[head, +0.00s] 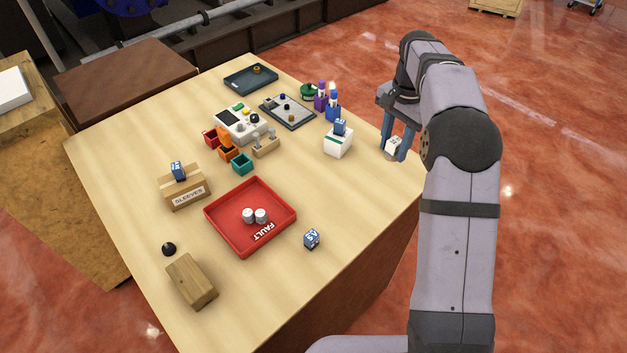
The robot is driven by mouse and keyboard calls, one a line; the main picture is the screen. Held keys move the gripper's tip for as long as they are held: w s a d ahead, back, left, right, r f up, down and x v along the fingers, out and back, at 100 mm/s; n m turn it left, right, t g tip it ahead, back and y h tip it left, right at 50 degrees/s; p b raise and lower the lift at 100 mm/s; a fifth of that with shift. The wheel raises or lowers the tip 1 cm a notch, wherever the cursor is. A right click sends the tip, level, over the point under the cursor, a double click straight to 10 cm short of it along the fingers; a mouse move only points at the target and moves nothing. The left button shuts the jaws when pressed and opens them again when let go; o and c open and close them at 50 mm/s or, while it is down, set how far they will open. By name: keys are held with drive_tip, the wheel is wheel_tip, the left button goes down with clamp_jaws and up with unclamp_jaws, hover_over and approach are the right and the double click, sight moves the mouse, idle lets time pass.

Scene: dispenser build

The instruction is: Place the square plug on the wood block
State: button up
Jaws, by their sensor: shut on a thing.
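The wood block (191,282) lies near the front left of the table, and its visible top is bare. My gripper (395,145) is at the table's right edge, with its blue fingers pointing down. It is shut on a small white piece (392,147) with a dark mark, low by the tabletop. I cannot tell whether the piece touches the table. It is blocky and may be the square plug, but it is too small to be sure. The wood block is far to the left of my gripper.
A red FAULT tray (289,226) with two white cylinders lies between. Bottles (332,107) stand behind.

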drive_tip(key=s+a+r+n, duration=0.1)
drive_tip(key=s+a+n, duration=0.15)
drive_tip(key=a, duration=0.85)
drive_tip(key=s+a+r+n+b, duration=0.1)
drive_tip(key=s+a+n, duration=0.15)
drive_tip(key=a, duration=0.75)
drive_tip(key=s+a+r+n, duration=0.2)
drive_tip(key=s+a, duration=0.1)
drive_tip(key=a, duration=0.8)
drive_tip(key=r+n+b, duration=0.1)
drive_tip(key=n, duration=1.1)
hover_over(189, 277)
drive_tip(key=shift+r, duration=0.1)
drive_tip(key=shift+f+p, duration=1)
drive_tip(key=shift+f, duration=4)
drive_tip(key=shift+f, duration=0.1)
